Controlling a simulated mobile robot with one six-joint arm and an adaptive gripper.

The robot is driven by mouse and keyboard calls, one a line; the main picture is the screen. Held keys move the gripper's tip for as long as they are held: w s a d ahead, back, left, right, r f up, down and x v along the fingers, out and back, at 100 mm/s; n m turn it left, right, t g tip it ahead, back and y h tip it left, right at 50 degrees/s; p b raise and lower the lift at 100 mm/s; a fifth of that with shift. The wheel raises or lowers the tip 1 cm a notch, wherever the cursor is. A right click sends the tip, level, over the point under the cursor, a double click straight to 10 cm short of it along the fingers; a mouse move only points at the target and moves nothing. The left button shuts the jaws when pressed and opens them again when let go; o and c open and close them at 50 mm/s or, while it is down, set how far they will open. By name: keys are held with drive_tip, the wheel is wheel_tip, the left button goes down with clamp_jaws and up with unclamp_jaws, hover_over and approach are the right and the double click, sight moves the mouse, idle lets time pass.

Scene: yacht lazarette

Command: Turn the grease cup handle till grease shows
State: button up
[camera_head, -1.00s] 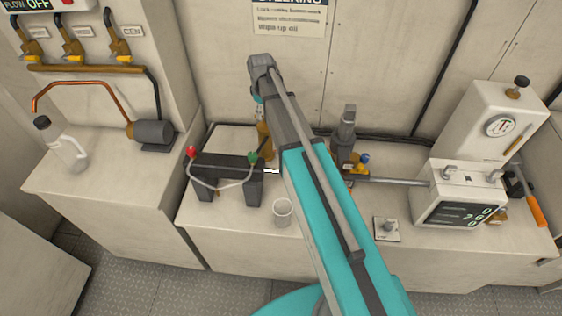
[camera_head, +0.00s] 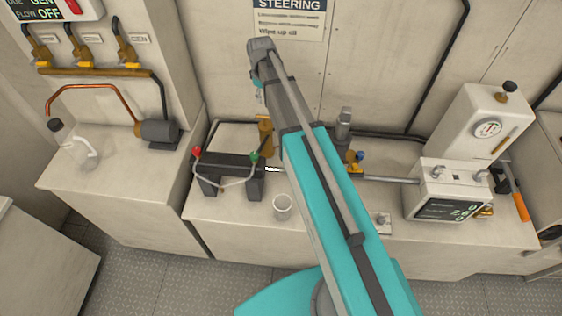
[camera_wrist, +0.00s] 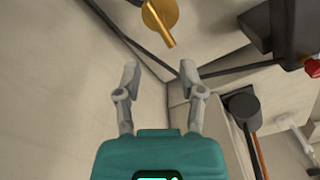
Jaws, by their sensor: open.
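A brass fitting with a short bar-like handle, which looks like the grease cup, shows at the top of the wrist view (camera_wrist: 160,18). A brass piece (camera_head: 264,128), probably the same fitting, stands at the back wall in the head view, partly hidden by my arm. I cannot see any grease on it. My gripper (camera_wrist: 159,70) is open and empty, with its two fingers spread. The brass fitting lies beyond the fingertips, apart from them. In the head view my arm's wrist hides the fingers.
A dark block with red and green knobs (camera_head: 228,162) and a clear cup (camera_head: 282,207) stand on the bench. To the right is a white box with a display (camera_head: 445,188). A bottle (camera_head: 72,146) and a pump (camera_head: 157,132) sit on the left cabinet.

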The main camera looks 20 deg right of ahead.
drive_tip(key=s+f+m+b, duration=0.3)
drive_tip(key=s+f+b, duration=0.3)
drive_tip(key=s, duration=0.5)
drive_tip(key=s+f+m+b, duration=0.4)
drive_tip(key=s+f+b, duration=0.2)
drive_tip(key=s, duration=0.5)
drive_tip(key=shift+f+b, duration=0.35)
drive_tip(key=shift+b, duration=0.2)
drive_tip(key=shift+s, duration=0.1)
idle(1.1)
